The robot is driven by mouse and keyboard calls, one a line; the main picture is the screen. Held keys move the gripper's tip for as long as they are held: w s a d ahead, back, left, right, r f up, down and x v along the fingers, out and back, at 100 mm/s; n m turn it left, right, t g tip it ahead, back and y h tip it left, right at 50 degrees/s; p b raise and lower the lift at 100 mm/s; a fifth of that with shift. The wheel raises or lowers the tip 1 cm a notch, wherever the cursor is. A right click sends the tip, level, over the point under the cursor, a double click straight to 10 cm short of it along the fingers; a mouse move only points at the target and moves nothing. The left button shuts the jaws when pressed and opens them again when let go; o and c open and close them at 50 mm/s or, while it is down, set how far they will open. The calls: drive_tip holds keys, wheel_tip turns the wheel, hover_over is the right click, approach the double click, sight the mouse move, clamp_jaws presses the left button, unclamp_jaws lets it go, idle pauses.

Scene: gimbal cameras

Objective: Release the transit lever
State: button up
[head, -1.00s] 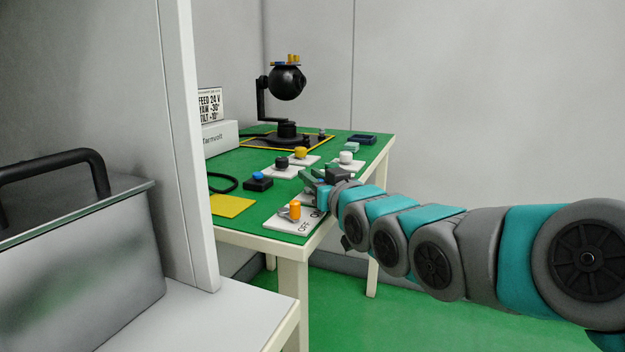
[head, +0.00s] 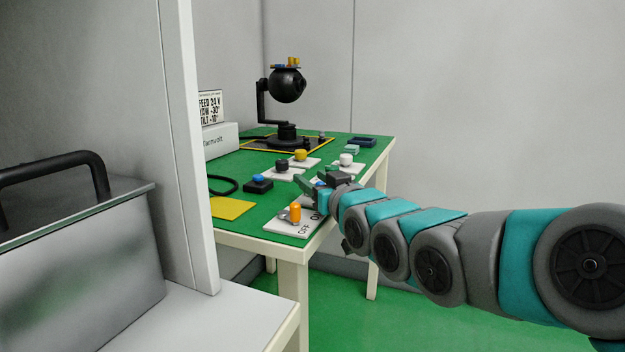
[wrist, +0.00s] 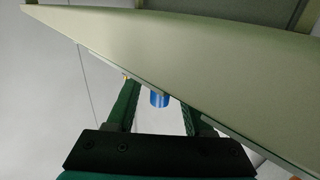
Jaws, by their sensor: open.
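No lever is clearly labelled as the transit lever. A black gimbal camera (head: 287,84) stands on its base at the back of the green-topped table (head: 231,168). A small grey knob or lever (head: 321,135) shows at the right of that base, too small to make out. An orange-handled switch (head: 295,213) stands on a white OFF/ON plate at the near edge. My gripper (head: 312,184) is low over the table's right side, behind that plate, open with nothing seen held. In the wrist view, a blue cylinder (wrist: 160,99) shows between the green fingers, apart from them.
White plates with a black knob (head: 282,164), a yellow knob (head: 300,154) and a white knob (head: 346,158) lie beyond my gripper. A white partition (head: 190,150) stands nearer me.

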drive_tip(key=shift+v, duration=3.8)
